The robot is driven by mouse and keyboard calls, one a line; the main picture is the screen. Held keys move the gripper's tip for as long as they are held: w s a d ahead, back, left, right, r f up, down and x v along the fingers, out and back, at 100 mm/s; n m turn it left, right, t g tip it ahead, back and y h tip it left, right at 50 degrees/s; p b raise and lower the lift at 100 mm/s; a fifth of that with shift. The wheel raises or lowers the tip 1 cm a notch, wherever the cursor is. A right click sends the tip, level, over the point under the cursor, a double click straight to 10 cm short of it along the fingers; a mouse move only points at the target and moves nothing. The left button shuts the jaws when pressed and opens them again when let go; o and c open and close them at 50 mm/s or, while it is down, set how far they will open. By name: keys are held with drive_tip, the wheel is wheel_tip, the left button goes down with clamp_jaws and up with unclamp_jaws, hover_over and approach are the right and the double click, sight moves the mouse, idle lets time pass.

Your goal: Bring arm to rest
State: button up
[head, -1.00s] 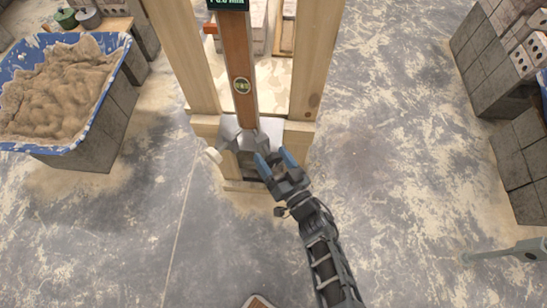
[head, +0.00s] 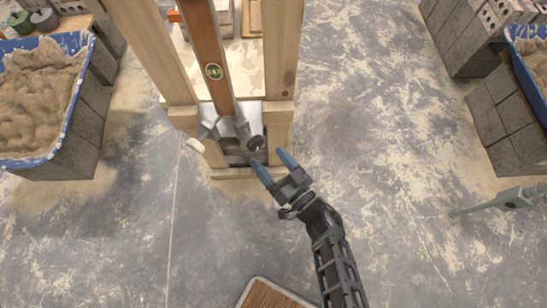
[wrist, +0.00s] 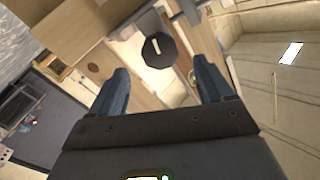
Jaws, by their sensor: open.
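My gripper (head: 274,168) is open and empty, with its two blue fingers spread apart. It stands in front of and a little right of the foot of a wooden stand (head: 279,90). A brown level-like bar (head: 210,50) with a small green vial rises between the stand's posts, and grey metal clamp parts (head: 236,128) sit at its lower end. In the wrist view the two blue fingers frame a dark round knob (wrist: 159,49) beyond them, with a visible gap on each side.
A blue tub (head: 76,105) of sandy mortar stands on grey blocks at left. Another blue tub (head: 519,60) stands on blocks at right. A grey pole-like part (head: 500,200) reaches in from the right edge. A wooden-topped piece (head: 268,294) shows at the bottom. The floor right of the stand is clear.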

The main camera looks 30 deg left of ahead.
drive_tip(key=shift+s+d, duration=0.15)
drive_tip(key=shift+d, duration=0.15)
idle(0.5)
drive_tip(key=s+d+r+m+t+h+b, duration=0.1)
drive_tip(key=s+d+r+m+t+h, duration=0.4)
drive_tip(key=s+d, duration=0.45)
drive_tip(key=s+d+r+m+t+h, duration=0.4)
drive_tip(key=s+d+r+h, duration=0.3)
drive_tip(key=d, duration=0.6)
drive_tip(key=s+d+r+h, duration=0.2)
drive_tip(key=s+d+r, duration=0.2)
drive_tip(key=d+r, duration=0.2)
drive_tip(key=s+d+r+g+h, duration=0.1)
drive_tip(key=s+d+r, duration=0.3)
drive_tip(key=r, duration=0.5)
drive_tip(key=d+h, duration=0.1)
drive_tip(key=d, duration=0.1)
drive_tip(key=shift+s+d+g, duration=0.15)
drive_tip(key=shift+d+g, duration=0.15)
drive_tip(key=shift+a, duration=0.1)
